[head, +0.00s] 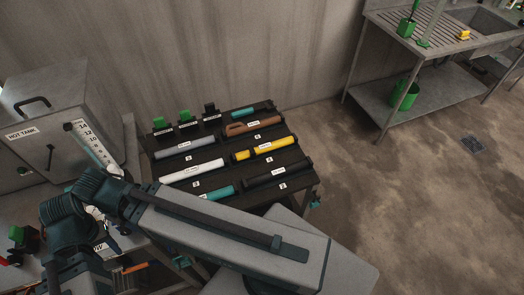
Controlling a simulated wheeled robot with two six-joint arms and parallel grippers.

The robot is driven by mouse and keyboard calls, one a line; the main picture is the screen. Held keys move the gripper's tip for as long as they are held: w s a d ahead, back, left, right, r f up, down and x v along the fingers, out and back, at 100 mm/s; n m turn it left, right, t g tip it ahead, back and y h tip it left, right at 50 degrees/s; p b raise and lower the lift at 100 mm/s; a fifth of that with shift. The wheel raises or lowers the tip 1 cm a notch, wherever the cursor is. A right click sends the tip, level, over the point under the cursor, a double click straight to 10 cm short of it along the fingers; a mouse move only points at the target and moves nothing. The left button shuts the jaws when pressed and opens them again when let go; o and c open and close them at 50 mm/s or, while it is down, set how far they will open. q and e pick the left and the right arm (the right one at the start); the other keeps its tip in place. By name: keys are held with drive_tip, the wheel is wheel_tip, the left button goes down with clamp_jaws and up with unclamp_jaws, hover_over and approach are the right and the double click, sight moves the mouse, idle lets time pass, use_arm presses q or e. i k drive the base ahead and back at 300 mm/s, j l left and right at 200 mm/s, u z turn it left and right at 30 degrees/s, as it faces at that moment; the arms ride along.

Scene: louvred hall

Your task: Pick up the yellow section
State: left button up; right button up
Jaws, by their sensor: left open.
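The yellow section (274,147) is a yellow cylinder with a white label. It lies in a slot of a dark sloped rack (215,167), in the right half. My left gripper (100,218) is at the left, beside my dark wrist joints, small and partly hidden. It is open and well apart from the yellow section. My left arm's grey link crosses in front of the rack's near edge. My right gripper is not in view.
The rack also holds grey, white, teal, brown and black sections, with green-topped blocks (184,118) at its back. A grey hot tank (50,115) stands at the left. A steel sink bench (440,45) stands at the back right.

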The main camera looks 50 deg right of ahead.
sight(251, 152)
drive_tip(key=z, duration=1.25)
